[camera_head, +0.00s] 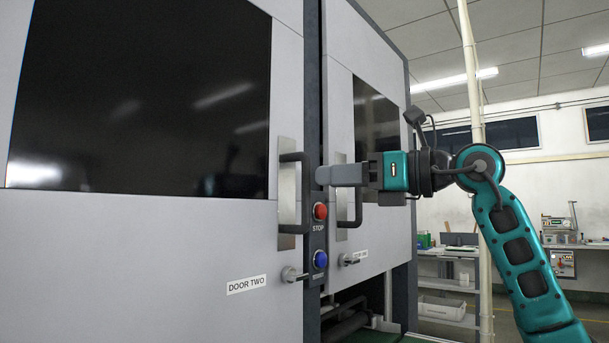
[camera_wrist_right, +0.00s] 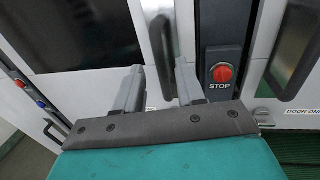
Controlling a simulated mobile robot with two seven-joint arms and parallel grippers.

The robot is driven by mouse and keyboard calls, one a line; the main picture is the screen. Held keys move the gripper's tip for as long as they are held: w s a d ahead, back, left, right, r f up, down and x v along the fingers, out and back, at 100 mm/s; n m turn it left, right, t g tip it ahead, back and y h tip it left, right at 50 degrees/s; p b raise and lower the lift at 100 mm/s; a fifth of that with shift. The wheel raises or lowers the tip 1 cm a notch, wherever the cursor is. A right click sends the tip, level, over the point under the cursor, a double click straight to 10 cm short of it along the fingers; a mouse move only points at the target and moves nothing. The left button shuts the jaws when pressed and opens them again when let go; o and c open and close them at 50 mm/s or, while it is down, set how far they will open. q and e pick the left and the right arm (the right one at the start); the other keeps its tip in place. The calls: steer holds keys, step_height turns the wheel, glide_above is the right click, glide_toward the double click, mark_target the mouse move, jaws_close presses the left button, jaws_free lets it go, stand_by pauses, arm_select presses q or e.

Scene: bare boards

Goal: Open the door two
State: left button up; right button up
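Door two (camera_head: 150,235) is a grey panel with a dark window and a "DOOR TWO" label, and it looks shut. Its dark bar handle (camera_head: 285,195) stands upright on a metal plate at the door's right edge. My right gripper (camera_head: 322,175) reaches in from the right, its fingertips just right of the handle. In the right wrist view the two fingers (camera_wrist_right: 159,72) are apart with nothing gripped. The handle (camera_wrist_right: 160,45) shows there ahead of the gap between them. Whether the fingers touch it I cannot tell. My left gripper is out of view.
A dark strip with a red STOP button (camera_head: 320,211) and a blue button (camera_head: 320,259) runs beside the handle. A latch knob (camera_head: 293,274) sits below it. A second door (camera_head: 375,215) with its own handle is to the right. Shelves stand farther back.

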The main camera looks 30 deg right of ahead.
mark_target(305, 219)
steer(key=x, duration=0.6)
steer(key=shift+c, duration=0.3)
jaws_close()
